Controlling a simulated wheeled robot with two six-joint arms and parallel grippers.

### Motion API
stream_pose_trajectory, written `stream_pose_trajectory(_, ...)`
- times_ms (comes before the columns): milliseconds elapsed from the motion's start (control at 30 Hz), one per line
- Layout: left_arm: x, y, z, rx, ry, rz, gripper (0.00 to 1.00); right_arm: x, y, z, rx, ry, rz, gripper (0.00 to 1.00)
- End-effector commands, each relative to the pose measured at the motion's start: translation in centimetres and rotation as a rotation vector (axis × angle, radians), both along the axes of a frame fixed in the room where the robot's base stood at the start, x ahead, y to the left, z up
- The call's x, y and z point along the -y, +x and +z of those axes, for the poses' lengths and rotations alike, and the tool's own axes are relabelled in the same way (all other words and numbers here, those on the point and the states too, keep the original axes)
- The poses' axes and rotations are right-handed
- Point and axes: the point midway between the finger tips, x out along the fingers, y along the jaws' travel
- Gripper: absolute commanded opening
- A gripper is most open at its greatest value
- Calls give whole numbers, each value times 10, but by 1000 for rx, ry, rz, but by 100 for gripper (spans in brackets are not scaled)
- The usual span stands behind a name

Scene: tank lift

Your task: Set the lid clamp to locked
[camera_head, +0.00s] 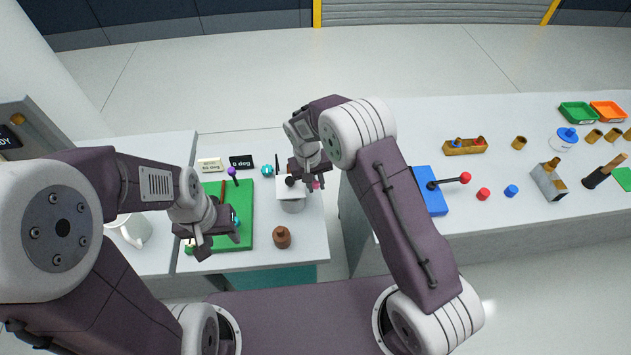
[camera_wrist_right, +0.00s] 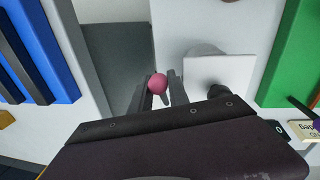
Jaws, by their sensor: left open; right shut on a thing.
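A small pink ball knob (camera_wrist_right: 157,83) sits between the two fingers of my right gripper (camera_wrist_right: 160,90), which is shut on it. In the head view the pink knob (camera_head: 317,186) shows just below my right gripper (camera_head: 311,177). Beside it stands a white-grey cylinder with a square white plate on top (camera_head: 289,187); the plate also shows in the wrist view (camera_wrist_right: 222,75). The clamp's mount and any lock marking are hidden, so its setting cannot be told. My left gripper (camera_head: 222,236) is open over the green board (camera_head: 241,196), near a teal item.
A brown jar (camera_head: 282,237) stands nearby. A black "0 deg" display (camera_head: 241,162) is at the back. A gap separates this table from the right table, which carries a blue base (camera_head: 428,200) with a red-knobbed lever.

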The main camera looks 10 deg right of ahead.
Motion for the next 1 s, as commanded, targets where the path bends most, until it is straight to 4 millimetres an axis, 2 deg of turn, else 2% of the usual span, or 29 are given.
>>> stream_pose_trajectory(100,0,0,-6,0,0,0,48,0,-8,-11,-11,-4,-2,0)
stream_pose_trajectory(333,0,0,-4,0,0,0,48,0,-9,-10,-12,-4,-2,0)
stream_pose_trajectory(367,0,0,-4,0,0,0,48,0,-9,-10,-12,-4,-2,24)
stream_pose_trajectory(400,0,0,-4,0,0,0,48,0,-9,-10,-11,-4,-2,27)
stream_pose_trajectory(667,0,0,-4,0,0,0,48,0,-8,-9,-10,-3,-1,27)
stream_pose_trajectory(767,0,0,-5,0,0,0,48,-1,-7,0,-5,-2,-1,27)
stream_pose_trajectory(1000,0,0,-8,0,0,0,48,-9,-8,52,-6,-1,0,27)
